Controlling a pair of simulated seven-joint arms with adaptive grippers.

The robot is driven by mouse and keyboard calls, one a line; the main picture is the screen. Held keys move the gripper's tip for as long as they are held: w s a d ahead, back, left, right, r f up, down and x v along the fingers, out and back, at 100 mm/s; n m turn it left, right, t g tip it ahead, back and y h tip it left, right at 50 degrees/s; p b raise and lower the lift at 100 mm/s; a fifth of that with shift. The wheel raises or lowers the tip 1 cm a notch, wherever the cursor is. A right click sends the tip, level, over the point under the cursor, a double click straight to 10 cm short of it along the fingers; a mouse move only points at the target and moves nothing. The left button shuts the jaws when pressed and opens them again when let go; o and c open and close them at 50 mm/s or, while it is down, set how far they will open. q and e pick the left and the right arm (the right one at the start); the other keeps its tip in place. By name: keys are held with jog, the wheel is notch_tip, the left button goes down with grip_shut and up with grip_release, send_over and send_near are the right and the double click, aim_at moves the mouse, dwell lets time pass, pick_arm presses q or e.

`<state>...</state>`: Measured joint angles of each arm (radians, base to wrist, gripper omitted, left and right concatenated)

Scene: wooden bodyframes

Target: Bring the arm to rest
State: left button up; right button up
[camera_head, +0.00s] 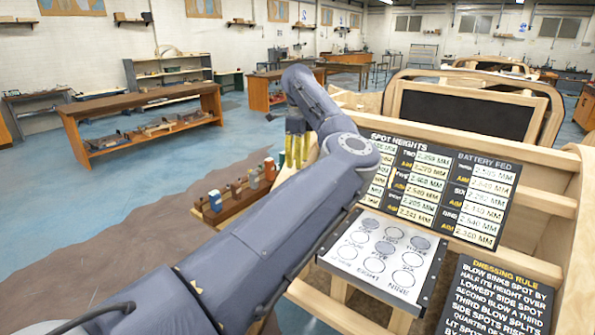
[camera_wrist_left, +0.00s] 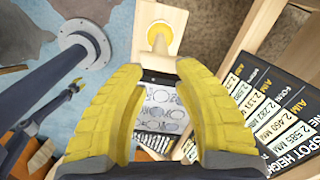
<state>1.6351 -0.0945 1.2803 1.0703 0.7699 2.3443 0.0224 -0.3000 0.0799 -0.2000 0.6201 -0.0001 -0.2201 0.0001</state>
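My left arm crosses the camera_head view from the lower left. Its gripper (camera_head: 297,140) hangs at the far end with yellow fingers, beyond the wooden frame's left side. In the left wrist view the two yellow fingers (camera_wrist_left: 160,75) stand wide apart with nothing between them. Past the fingertips is a pale wooden block with a round yellow piece (camera_wrist_left: 157,36); the gripper appears apart from it.
A white plate of labelled circles (camera_head: 385,252) lies on the wooden frame (camera_head: 548,200). A dark spot-heights board (camera_head: 436,185) and a dressing-rule board (camera_head: 497,305) stand nearby. A rack of small bottles (camera_head: 236,197) sits left of my arm. A workbench (camera_head: 145,110) stands farther back; blue floor between is clear.

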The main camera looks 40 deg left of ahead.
pick_arm(q)
jog(key=shift+r, duration=0.5)
jog(key=shift+f, duration=0.1)
